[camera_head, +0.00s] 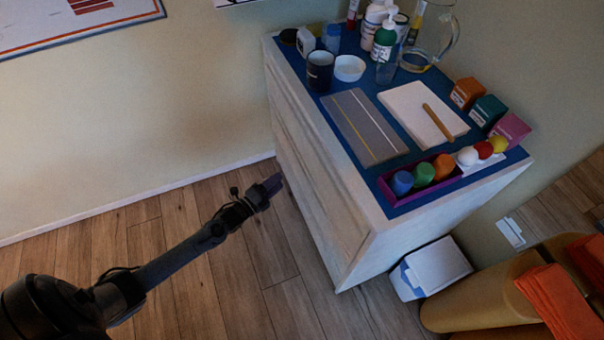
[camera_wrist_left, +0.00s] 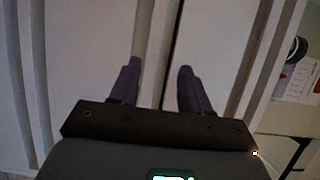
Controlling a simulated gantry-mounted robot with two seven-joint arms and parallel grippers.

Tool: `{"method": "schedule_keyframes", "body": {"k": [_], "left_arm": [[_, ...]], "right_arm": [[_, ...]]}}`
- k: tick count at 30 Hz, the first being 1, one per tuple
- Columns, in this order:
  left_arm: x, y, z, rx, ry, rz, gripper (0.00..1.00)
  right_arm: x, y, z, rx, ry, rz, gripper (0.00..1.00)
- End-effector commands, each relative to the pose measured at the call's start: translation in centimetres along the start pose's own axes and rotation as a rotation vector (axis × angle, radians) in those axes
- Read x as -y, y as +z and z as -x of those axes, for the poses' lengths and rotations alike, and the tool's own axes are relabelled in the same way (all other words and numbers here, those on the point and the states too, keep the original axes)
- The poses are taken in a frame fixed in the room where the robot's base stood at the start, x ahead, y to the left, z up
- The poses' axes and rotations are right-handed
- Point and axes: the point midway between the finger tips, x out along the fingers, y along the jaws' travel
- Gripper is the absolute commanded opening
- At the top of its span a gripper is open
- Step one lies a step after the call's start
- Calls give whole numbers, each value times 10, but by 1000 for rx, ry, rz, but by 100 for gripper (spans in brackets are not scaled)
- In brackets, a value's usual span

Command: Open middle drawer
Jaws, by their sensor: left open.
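A white chest of drawers (camera_head: 315,185) stands against the wall, its drawer fronts facing left in the head view. The fronts look closed, though they show only at a steep angle. My left gripper (camera_head: 273,184) is in front of them, about midway up the chest. In the left wrist view the two dark fingers (camera_wrist_left: 158,85) are apart, with nothing held between them. Pale drawer fronts (camera_wrist_left: 215,45) fill that view, and a dark gap between two fronts runs between the fingers. Whether the fingers touch the chest cannot be told. My right gripper is out of view.
The blue chest top holds bottles, a glass jug (camera_head: 430,40), a dark mug (camera_head: 320,70), a grey pad (camera_head: 365,127) and a purple tray (camera_head: 446,178) of coloured items. Wooden floor (camera_head: 190,245) to the left is clear.

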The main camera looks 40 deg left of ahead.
Motion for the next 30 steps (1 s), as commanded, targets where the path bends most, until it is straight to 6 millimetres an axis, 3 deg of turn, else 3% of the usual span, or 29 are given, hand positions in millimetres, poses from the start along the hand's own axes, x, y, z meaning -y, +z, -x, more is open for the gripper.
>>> {"method": "schedule_keyframes", "body": {"k": [1, 3, 11, 24, 30], "left_arm": [[-11, 1, -3, -1, -6, -3, 47], [-13, 2, -6, -1, -12, -5, 47], [-14, 3, -24, 0, -20, -5, 47], [-14, 2, -92, 0, -20, -5, 47], [-13, 2, -111, -1, -18, -4, 47]], "right_arm": [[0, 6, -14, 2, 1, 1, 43], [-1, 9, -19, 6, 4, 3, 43], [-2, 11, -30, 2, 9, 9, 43], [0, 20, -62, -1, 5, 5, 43], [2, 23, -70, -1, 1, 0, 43]]}}
